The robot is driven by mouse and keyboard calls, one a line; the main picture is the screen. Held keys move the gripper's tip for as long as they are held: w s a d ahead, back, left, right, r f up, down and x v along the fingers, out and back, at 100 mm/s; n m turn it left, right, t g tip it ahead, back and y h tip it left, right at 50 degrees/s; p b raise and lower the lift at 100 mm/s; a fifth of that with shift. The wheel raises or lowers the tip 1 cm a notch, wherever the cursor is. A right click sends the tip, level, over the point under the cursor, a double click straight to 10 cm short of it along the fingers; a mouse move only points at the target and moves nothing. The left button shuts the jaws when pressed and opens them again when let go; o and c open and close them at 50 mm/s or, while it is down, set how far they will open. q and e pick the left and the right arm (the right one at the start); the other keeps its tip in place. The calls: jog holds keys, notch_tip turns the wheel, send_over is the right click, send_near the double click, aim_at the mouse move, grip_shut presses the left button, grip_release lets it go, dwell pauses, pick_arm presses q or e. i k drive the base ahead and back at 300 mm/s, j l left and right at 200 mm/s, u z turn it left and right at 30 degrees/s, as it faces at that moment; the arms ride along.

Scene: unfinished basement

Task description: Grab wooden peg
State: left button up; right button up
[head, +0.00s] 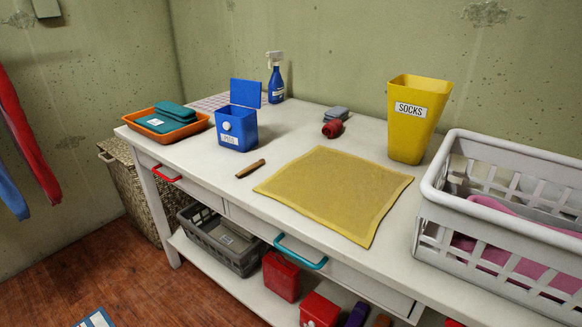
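A small brown wooden peg (251,168) lies on the white tabletop, left of the yellow mat and in front of the blue box. It lies flat and apart from both. Nothing covers it. Neither of my grippers shows in the head view.
A yellow mat (335,192) lies mid-table. Around it stand a blue open-lidded box (238,130), an orange tray (150,120) with teal items, a blue spray bottle (276,82), a red object (333,129), a yellow SOCKS bin (414,125) and a grey laundry basket (437,215).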

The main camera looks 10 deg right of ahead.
aim_at(253, 166)
jog(key=j+z, duration=0.1)
jog(key=z, duration=1.05)
jog(key=j+z, duration=0.85)
jog(key=k+j+z, duration=0.1)
jog(key=j+z, duration=0.3)
jog(key=k+j, duration=0.05)
jog(key=j, duration=0.05)
